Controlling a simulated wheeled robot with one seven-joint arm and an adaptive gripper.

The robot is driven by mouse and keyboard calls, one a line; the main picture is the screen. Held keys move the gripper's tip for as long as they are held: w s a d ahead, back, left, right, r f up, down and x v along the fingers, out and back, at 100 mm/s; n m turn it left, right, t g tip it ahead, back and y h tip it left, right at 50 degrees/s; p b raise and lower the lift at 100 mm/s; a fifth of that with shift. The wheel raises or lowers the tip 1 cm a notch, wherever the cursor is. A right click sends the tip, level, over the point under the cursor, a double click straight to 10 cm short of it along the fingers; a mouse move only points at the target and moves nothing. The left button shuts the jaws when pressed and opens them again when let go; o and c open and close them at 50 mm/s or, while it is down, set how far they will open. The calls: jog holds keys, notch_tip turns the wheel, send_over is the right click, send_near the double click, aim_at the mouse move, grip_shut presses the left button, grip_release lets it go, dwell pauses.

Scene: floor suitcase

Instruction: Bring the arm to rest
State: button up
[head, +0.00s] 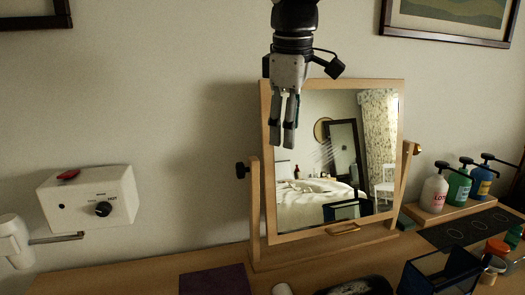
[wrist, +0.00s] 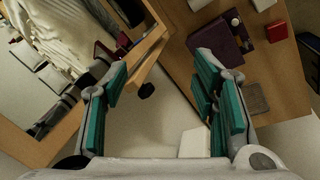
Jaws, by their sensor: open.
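My gripper (head: 283,140) hangs pointing down at the top centre of the head view, in front of the upper left part of the mirror's frame. In the wrist view my gripper (wrist: 165,95) has its two teal-padded fingers spread apart with nothing between them. The wooden tabletop (head: 150,282) lies below it, with clear air between. The upper part of my arm is cut off by the top edge of the head view.
A tilting mirror (head: 330,180) stands on the tabletop. A white box with a knob (head: 88,196) is at left. Pump bottles (head: 434,193) stand at right. A dark purple book (head: 213,280), a blue open box (head: 440,272) and small items line the front.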

jog(key=s+d+f+m+t, duration=0.1)
jog(key=s+d+f+m, duration=0.3)
jog(key=s, duration=0.3)
jog(key=s+d+f+m, duration=0.1)
jog(key=s+d+m, duration=0.2)
jog(key=s+d, duration=0.35)
jog(key=s+d+f+m, duration=0.4)
jog(key=s+f+m, duration=0.2)
jog(key=s+f, duration=0.4)
jog(key=s, duration=0.2)
jog(key=shift+s+f+m+t, duration=0.3)
jog(key=shift+f+t, duration=0.05)
jog(key=shift+t, duration=0.05)
